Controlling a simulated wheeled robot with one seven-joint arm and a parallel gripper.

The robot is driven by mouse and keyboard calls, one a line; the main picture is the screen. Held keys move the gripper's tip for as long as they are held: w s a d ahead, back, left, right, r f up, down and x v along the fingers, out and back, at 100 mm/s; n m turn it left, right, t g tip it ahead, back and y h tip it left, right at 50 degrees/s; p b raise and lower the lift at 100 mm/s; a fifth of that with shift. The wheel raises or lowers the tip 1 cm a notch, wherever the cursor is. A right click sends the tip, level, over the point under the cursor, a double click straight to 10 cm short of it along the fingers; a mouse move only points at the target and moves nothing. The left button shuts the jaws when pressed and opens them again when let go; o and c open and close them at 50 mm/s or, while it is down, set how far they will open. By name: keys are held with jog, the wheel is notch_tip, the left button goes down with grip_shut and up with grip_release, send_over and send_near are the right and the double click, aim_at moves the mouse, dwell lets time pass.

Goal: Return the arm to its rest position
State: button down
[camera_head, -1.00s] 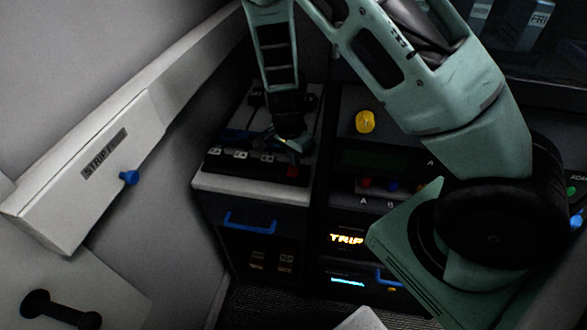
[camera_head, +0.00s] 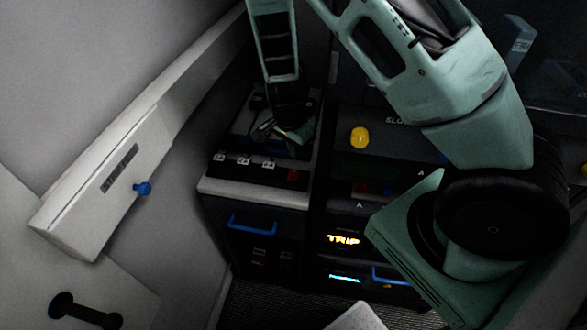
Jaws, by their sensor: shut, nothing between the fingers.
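My arm is green and reaches from the right side over the top of the picture, then down toward a console at the left. My gripper (camera_head: 291,138) hangs at the lower end of the arm, above the console top (camera_head: 255,188). It is small and dark in this view. Its fingers are shut and I see nothing held in them. Dark cable-like shapes lie close beside the gripper on the console, too dim to make out clearly. I cannot tell whether the gripper touches them.
A white box (camera_head: 98,205) with a label and a blue knob (camera_head: 142,189) juts from the left wall. A blue handle (camera_head: 252,222) is on the console front. A yellow knob (camera_head: 359,138) and a lit "TRIP" display (camera_head: 343,240) are on the panel to the right.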

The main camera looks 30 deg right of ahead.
jog(key=shift+r+p, duration=0.35)
jog(key=shift+r, duration=0.3)
